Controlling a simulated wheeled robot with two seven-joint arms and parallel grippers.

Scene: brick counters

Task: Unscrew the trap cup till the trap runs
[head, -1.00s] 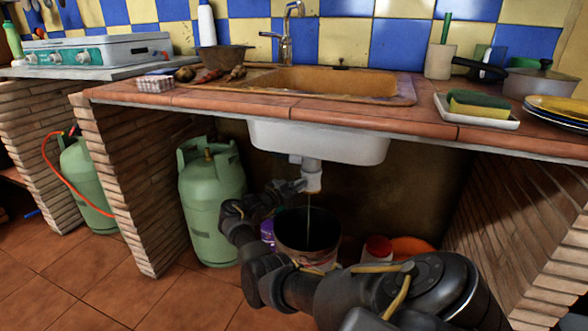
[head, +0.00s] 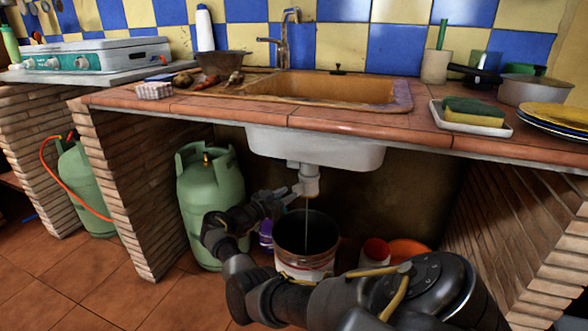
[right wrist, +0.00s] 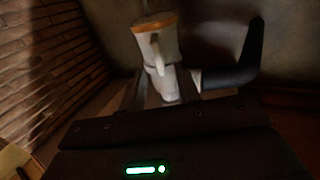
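The white trap (head: 309,172) hangs under the sink basin (head: 315,148), with its cup (head: 309,187) at the lower end. A thin stream (head: 307,218) falls from it into the bucket (head: 305,262) below. My right gripper (head: 295,190) is at the cup's left side in the head view. In the right wrist view, the fingers of my right gripper (right wrist: 163,92) stand on either side of a white part of the trap (right wrist: 163,60). The picture is too dark to tell whether they press on it. My left gripper is not in view.
A green gas bottle (head: 211,205) stands left of the bucket. A purple container (head: 266,234), a red-lidded white tub (head: 375,254) and an orange item (head: 408,250) stand near it. Brick walls (head: 140,185) bound the space on both sides. The floor (head: 70,275) at front left is clear.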

